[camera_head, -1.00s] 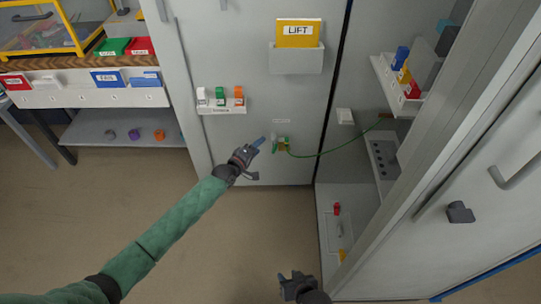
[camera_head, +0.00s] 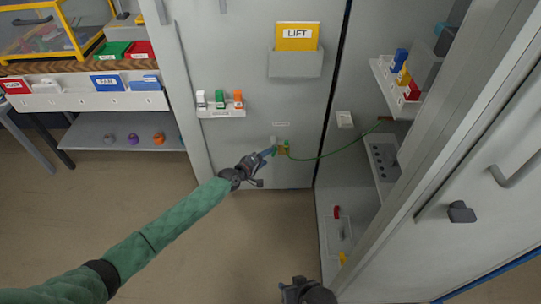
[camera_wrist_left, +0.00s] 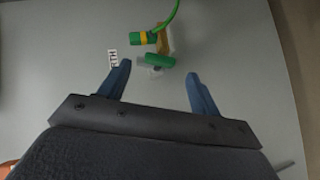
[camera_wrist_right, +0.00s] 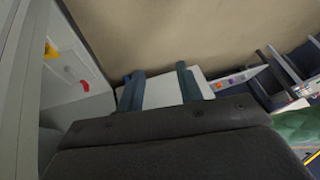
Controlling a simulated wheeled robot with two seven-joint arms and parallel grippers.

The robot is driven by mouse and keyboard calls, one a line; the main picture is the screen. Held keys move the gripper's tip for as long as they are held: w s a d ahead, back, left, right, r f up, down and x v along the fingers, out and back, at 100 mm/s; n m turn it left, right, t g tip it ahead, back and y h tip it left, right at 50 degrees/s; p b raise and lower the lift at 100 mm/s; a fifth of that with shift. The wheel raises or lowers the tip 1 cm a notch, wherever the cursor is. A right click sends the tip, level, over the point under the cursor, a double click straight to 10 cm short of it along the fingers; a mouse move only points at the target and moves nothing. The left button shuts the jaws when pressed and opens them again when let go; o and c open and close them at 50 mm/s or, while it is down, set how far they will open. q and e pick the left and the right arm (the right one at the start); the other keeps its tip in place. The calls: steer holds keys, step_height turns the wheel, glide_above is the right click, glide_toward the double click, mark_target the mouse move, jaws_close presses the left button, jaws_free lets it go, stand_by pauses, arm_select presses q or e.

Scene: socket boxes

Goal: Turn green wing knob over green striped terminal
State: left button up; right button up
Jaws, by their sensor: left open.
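The green wing knob (camera_wrist_left: 160,60) sits on the grey cabinet panel, its wing lying roughly sideways in the left wrist view. The green terminal with a yellow stripe (camera_wrist_left: 145,38) is close beside it, with a green cable (camera_wrist_left: 172,18) curving away. My left gripper (camera_wrist_left: 160,82) is open and faces the panel. The knob lies ahead of the gap between its blue fingers, and I see no contact. In the head view, the left fingertips (camera_head: 269,152) are right beside the terminal area and partly cover the knob. My right gripper (camera_wrist_right: 160,84) is open and empty, low by the cabinet.
A small shelf (camera_head: 222,113) with white, green and orange items is on the panel. A yellow LIFT folder (camera_head: 298,37) stands in a grey holder above. The green cable (camera_head: 340,149) runs right into the open cabinet. The floor (camera_head: 240,235) below is clear.

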mark_target(275, 149)
arm_select(q)
steer(key=x, duration=0.4)
steer(key=shift+a, duration=0.1)
arm_select(e)
step_height(275, 149, down, 2)
steer(key=shift+s+a+f, duration=0.1)
